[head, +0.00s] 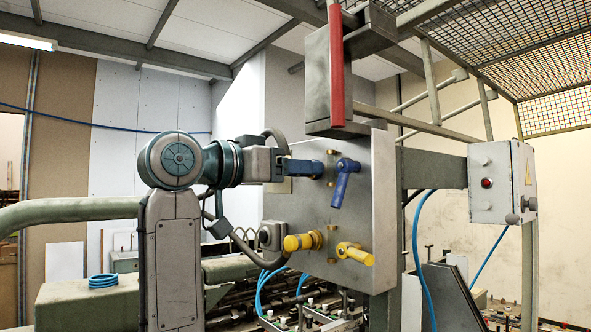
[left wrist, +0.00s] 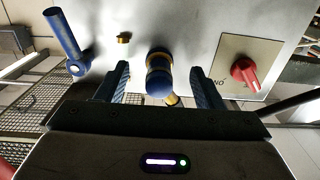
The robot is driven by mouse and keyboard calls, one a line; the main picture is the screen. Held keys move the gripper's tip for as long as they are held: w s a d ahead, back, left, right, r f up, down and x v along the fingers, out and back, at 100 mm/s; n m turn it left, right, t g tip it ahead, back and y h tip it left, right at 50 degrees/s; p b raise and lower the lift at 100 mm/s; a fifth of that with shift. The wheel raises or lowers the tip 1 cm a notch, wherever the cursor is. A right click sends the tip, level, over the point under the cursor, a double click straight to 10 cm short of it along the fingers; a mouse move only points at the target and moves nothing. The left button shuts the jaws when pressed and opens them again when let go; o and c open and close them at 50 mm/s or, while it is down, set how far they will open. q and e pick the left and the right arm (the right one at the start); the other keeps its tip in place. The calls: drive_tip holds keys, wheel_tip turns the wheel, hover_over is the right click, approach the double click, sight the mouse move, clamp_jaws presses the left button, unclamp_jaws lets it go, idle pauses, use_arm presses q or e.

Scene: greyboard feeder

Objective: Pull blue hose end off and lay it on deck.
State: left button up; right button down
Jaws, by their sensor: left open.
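The blue hose end (left wrist: 158,82) sits on a brass fitting on the grey panel (left wrist: 205,30) in the left wrist view. My left gripper (left wrist: 160,78) is open, with one finger on each side of the hose end and a visible gap to both. In the head view my left gripper (head: 314,168) reaches the panel (head: 290,205) from the left, and its fingers mostly hide the hose end. A blue lever (head: 344,183) is just right of the fingertips; it also shows in the left wrist view (left wrist: 68,42). I cannot pick out the deck for certain.
A yellow hose end (head: 303,241) and a yellow lever (head: 354,252) stick out lower on the panel. A red knob (left wrist: 245,72) is close to one finger. A red bar (head: 337,65) hangs above, and a control box (head: 502,182) stands right.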

idle(0.8)
use_arm(q)
clamp_jaws()
drive_tip(key=shift+a, duration=0.15)
drive_tip(key=shift+b+v, duration=0.9)
drive_tip(key=shift+v, duration=2.05)
